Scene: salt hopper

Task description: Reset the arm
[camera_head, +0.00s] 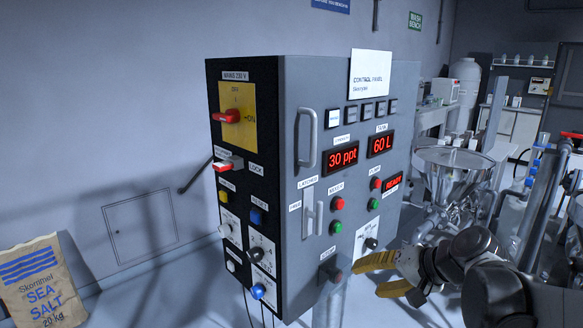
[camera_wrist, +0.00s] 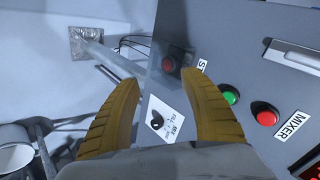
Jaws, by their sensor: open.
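My gripper (camera_head: 385,274) is in the lower right of the head view, in front of the lower right part of the control panel cabinet (camera_head: 300,85). Its two yellow fingers are apart with nothing between them. In the wrist view my gripper (camera_wrist: 160,110) shows both fingers spread, pointing toward the panel's edge. A red button (camera_wrist: 169,64) and a black knob (camera_wrist: 157,122) on a white label appear between and beyond the fingers. I cannot tell whether a fingertip touches the panel.
The cabinet has a red rotary switch (camera_head: 232,116), handles and displays reading "30 ppt" and "60 L". A sea salt bag (camera_head: 42,285) leans at the lower left. A steel hopper (camera_head: 450,158) and pipes stand at right.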

